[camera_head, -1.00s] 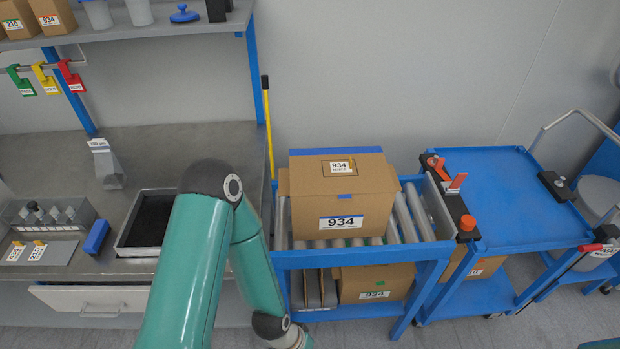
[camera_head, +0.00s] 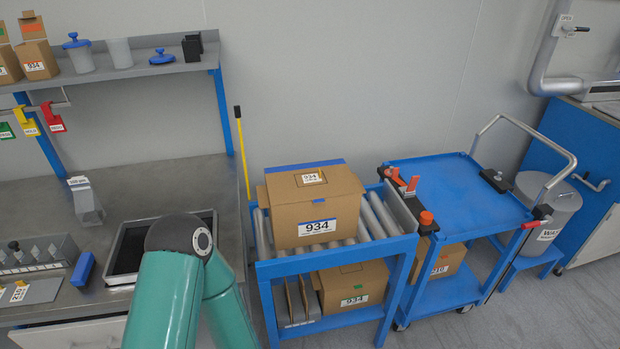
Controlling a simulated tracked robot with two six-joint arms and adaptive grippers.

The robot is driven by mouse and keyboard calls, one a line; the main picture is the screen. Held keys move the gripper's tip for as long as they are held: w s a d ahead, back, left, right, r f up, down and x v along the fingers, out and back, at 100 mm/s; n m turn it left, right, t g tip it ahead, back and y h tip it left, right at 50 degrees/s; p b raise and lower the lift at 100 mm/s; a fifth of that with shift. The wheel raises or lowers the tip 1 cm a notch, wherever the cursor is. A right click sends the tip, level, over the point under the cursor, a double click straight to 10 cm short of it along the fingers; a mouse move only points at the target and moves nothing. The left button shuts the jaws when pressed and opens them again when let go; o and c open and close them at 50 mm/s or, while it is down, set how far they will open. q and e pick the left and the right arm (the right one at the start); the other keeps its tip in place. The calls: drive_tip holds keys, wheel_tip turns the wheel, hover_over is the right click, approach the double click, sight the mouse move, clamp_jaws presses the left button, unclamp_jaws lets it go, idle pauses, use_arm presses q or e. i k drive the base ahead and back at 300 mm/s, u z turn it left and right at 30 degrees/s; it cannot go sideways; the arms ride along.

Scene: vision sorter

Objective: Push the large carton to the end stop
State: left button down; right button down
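The large carton (camera_head: 288,222), brown with blue tape and a 934 label, sits upright on the roller top of a blue stand (camera_head: 330,262). Bare rollers (camera_head: 378,214) show to its right. A grey plate (camera_head: 401,212) stands at the right end of the rollers and looks like the end stop; the carton is apart from it. A teal arm of mine comes up from the bottom, left of the stand. Neither gripper shows in the view.
A blue cart (camera_head: 455,196) with orange clamps (camera_head: 412,184) adjoins the stand on the right. A smaller 934 carton (camera_head: 352,286) is on the lower shelf. A grey bench (camera_head: 150,185) with a dark tray is at left. A yellow pole (camera_head: 242,150) stands behind.

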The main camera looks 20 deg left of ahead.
sight(305, 223)
drive_tip(key=z, duration=0.05)
drive_tip(key=i, duration=0.9)
drive_tip(key=u, duration=0.1)
